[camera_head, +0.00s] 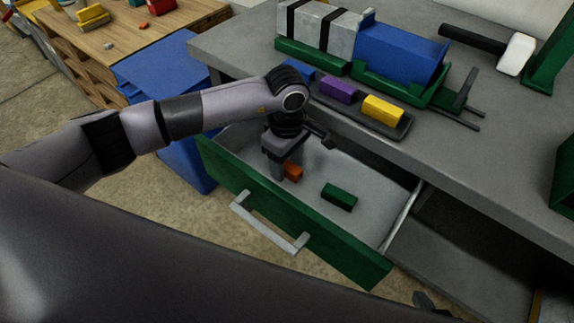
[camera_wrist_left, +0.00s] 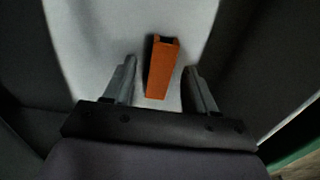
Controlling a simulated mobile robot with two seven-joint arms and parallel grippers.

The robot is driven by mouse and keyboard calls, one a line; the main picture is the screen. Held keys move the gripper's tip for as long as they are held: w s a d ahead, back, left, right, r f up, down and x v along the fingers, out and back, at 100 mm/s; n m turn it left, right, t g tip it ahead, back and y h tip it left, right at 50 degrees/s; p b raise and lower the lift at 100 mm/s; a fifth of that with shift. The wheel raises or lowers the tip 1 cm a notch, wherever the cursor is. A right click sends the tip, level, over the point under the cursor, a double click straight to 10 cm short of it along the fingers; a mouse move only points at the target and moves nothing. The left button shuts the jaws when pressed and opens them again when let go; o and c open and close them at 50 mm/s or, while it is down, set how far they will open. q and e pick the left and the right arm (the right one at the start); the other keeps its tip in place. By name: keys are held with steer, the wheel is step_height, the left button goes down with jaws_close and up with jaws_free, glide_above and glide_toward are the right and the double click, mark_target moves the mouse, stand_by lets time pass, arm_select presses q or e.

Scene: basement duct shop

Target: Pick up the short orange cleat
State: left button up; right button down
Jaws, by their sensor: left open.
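The short orange cleat (camera_head: 293,173) lies on the floor of the open green drawer (camera_head: 262,213), partly hidden by my left gripper in the head view. My left gripper (camera_head: 279,176) reaches down into the drawer beside it. In the left wrist view the orange cleat (camera_wrist_left: 162,68) lies between the two open fingers of my left gripper (camera_wrist_left: 160,80), with a gap on each side. I cannot tell how far below the fingertips it is. Part of what may be my right gripper (camera_head: 432,302) shows at the bottom edge of the head view, its jaw state unclear.
A green cleat (camera_head: 339,197) lies in the drawer, right of the orange one. On the bench above, a grey tray (camera_head: 405,124) holds blue, purple (camera_head: 338,89) and yellow (camera_head: 383,110) blocks. A blue bin (camera_head: 160,75) stands left of the drawer.

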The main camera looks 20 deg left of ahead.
arm_select(q)
jaws_close()
steer(key=shift+r, duration=0.15)
